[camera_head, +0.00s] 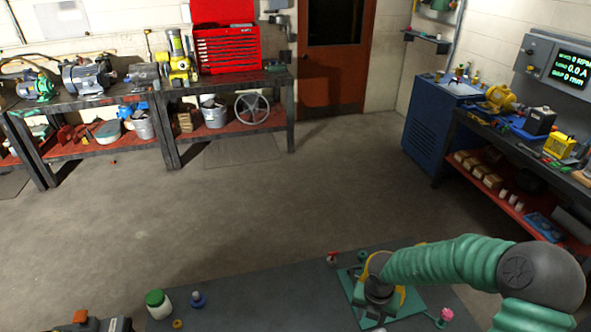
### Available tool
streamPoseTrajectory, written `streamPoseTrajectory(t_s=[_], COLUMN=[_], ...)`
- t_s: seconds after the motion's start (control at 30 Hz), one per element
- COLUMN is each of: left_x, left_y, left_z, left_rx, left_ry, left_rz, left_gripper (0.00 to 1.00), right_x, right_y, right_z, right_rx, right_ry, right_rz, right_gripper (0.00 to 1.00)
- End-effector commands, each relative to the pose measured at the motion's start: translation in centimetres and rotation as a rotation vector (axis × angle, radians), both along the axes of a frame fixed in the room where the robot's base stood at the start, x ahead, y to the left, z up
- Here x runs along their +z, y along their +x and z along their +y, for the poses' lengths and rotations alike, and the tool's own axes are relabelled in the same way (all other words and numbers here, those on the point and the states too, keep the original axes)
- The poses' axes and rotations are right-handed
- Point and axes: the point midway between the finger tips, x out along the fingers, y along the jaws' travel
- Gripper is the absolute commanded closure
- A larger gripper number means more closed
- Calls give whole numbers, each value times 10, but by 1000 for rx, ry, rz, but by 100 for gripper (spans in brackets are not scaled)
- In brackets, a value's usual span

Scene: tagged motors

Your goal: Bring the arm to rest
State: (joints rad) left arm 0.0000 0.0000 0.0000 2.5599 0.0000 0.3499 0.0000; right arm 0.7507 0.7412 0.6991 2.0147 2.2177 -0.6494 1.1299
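My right arm, green and ribbed, comes in from the right. Its grey gripper (378,300) points down over a green mat (412,303) on the near table. Yellow parts show on both sides of the gripper; its fingertips are hidden, so I cannot tell whether it is open or holds anything. My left gripper does not show. A green motor (36,86) and a blue-grey motor (86,77) stand on the left bench. A yellow motor (500,97) stands on the right bench. I cannot make out tags.
The near table (260,290) holds a white jar with green lid (158,303), a blue object (198,300), a yellow ring (177,324) and a pink-topped object (446,315). A red tool chest (228,48) and blue cabinet (425,125) stand farther back. The floor between is clear.

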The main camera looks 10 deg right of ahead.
Motion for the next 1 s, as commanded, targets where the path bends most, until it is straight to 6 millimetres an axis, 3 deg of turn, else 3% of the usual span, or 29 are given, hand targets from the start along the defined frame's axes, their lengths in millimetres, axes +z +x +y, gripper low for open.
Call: streamPoseTrajectory(t_s=[0.13, 0.2, 0.27, 0.37, 0.5, 0.53, 0.6, 0.7, 1.0], left_x=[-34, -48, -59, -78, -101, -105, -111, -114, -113], left_y=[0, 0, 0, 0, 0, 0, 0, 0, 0], left_z=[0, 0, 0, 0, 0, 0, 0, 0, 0], left_rx=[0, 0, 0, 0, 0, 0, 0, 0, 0], left_ry=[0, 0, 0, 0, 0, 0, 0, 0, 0], left_rz=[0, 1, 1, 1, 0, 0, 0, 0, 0], left_gripper=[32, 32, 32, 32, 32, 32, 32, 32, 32], right_x=[-1, 8, 13, 11, -7, -10, -17, -20, -20], right_y=[40, 55, 56, 33, -36, -51, -79, -103, -110], right_z=[-6, 12, 35, 75, 102, 102, 98, 89, 85], right_rx=[680, 1118, 1494, 2122, 2934, -3056, -2821, -2621, -2563], right_ry=[-271, -411, -513, -640, -695, 682, 550, 437, 402], right_rz=[-163, -216, -232, -202, -54, 14, -67, -128, -145], right_gripper=[61, 61, 61, 61, 61, 61, 61, 61, 61])
